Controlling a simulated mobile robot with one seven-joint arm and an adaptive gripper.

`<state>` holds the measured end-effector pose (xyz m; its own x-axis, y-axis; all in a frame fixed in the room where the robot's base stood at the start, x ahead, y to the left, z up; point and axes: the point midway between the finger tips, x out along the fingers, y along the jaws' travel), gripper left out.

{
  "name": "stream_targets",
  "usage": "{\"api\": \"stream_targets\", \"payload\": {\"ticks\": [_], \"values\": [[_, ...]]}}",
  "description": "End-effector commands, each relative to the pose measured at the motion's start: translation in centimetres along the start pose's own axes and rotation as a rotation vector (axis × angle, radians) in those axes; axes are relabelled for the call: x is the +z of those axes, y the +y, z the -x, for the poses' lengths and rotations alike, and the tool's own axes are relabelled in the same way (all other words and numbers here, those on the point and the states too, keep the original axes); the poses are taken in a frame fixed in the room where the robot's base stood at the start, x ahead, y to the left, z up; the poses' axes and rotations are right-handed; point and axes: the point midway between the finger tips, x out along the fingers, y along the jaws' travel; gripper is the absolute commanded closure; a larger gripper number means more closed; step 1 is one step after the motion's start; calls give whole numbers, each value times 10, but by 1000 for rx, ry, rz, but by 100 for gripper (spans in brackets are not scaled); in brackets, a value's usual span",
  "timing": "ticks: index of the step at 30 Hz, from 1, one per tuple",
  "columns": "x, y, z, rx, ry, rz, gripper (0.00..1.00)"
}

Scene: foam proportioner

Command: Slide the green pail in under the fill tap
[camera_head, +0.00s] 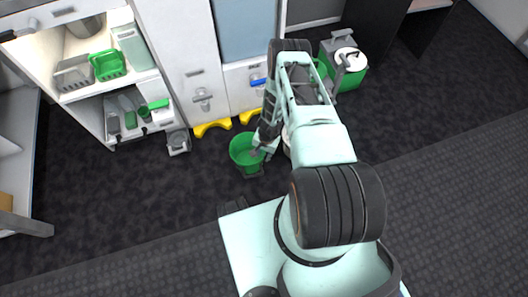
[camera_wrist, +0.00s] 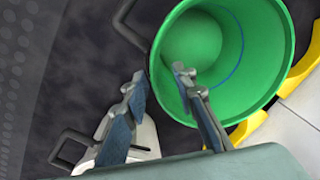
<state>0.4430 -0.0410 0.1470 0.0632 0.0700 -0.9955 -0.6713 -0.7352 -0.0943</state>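The green pail (camera_head: 243,150) stands upright on the dark floor in front of the white cabinet. In the wrist view the pail (camera_wrist: 245,20) shows its open mouth, with a blue line inside. My gripper (camera_head: 262,149) is at the pail's right side. In the wrist view its fingers (camera_wrist: 159,80) are apart, one over the pail's mouth and one outside the near wall. Whether they touch the wall I cannot tell. A grey tap (camera_head: 203,97) and a blue-handled tap (camera_head: 258,82) are on the cabinet front; which is the fill tap I cannot tell.
Yellow floor pieces (camera_head: 212,128) lie at the cabinet's foot, beyond the pail. A small grey item (camera_head: 178,141) stands left of it. A white handled container (camera_wrist: 144,135) is close by my gripper. A green wheeled unit (camera_head: 346,78) stands right. Floor in front is clear.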

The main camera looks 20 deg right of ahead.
Motion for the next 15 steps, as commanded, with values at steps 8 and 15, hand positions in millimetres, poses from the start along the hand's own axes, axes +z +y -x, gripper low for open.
{"api": "stream_targets", "payload": {"ticks": [8, 15], "values": [[0, 0, -39, 0, 1, 0, 75], [0, 0, -44, 0, 0, 0, 75]]}}
